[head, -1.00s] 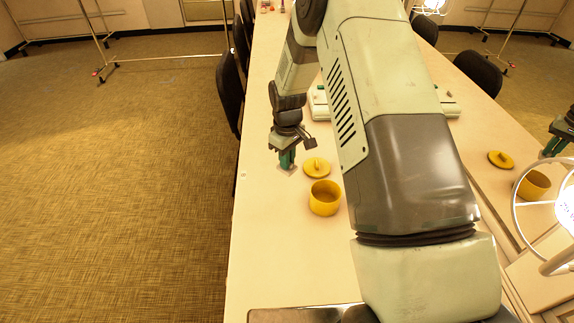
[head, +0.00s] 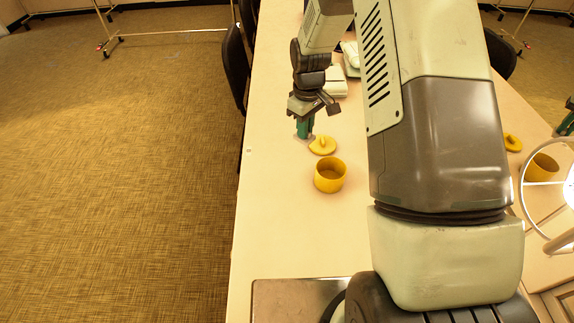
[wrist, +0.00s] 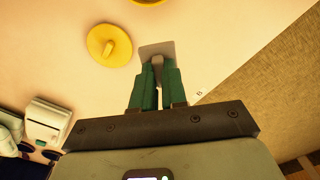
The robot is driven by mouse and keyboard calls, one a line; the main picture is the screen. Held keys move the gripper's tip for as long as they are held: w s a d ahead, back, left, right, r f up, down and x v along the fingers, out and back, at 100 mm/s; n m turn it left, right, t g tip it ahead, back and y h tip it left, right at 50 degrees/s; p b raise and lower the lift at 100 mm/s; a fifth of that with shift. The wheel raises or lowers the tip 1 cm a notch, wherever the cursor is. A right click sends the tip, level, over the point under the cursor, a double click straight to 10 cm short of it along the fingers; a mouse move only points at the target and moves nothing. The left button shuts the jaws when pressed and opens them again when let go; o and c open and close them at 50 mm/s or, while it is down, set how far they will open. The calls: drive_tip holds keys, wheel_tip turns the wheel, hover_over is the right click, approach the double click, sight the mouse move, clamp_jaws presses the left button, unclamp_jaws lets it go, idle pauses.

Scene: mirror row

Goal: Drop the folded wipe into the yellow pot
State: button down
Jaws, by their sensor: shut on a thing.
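My gripper (head: 304,134) has green fingers and is shut on the folded wipe, a small greyish, flat piece. In the wrist view the wipe (wrist: 155,48) sticks out past the fingertips (wrist: 158,66). In the head view it is small and mostly hidden by the fingers; I cannot tell how far it is above the table. The yellow pot (head: 330,184) stands upright and open, nearer the head camera than my gripper and to its right. Only its edge shows at the top of the wrist view (wrist: 147,2). The yellow lid (head: 322,147) lies between pot and gripper; it also shows in the wrist view (wrist: 108,46).
A mirror on the right shows reflections of the pot (head: 541,167) and lid (head: 512,143). A white device (wrist: 47,121) lies on the table (head: 275,220). Dark chairs (head: 235,65) line the left edge. The table left of the pot is clear.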

drive_tip(key=s+d+r, duration=0.7)
drive_tip(key=d, duration=0.2)
wheel_tip(320, 180, down, 6)
drive_tip(key=shift+s+a+f, duration=0.1)
drive_tip(key=c, duration=1.1)
unclamp_jaws()
wheel_tip(320, 180, up, 11)
